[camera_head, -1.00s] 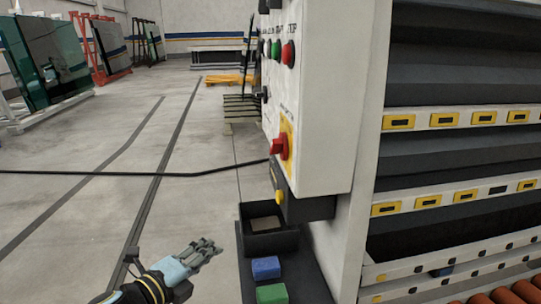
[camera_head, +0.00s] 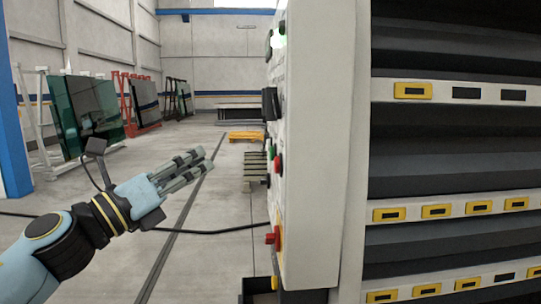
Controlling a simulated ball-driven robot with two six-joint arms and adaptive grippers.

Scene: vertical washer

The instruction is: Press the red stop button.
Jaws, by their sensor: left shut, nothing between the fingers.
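The red stop button (camera_head: 279,164) sticks out from the left-facing side of the white control cabinet (camera_head: 325,140), seen almost edge-on. A green button (camera_head: 271,154) is just beside it. Lower on the same face is a red rotary switch (camera_head: 273,237) on a yellow plate. My left gripper (camera_head: 207,160) is shut and empty, its fingers pointing right towards the panel at about the button's height in the picture. A clear gap shows between fingertips and button. My right gripper is not in view.
A black box (camera_head: 319,102) style rack is not distinct, but dark washer slats with yellow tags (camera_head: 413,90) fill the right side. A black box-like part (camera_head: 269,104) juts from the panel above the button. Glass racks (camera_head: 88,110) stand far left. Open floor lies between.

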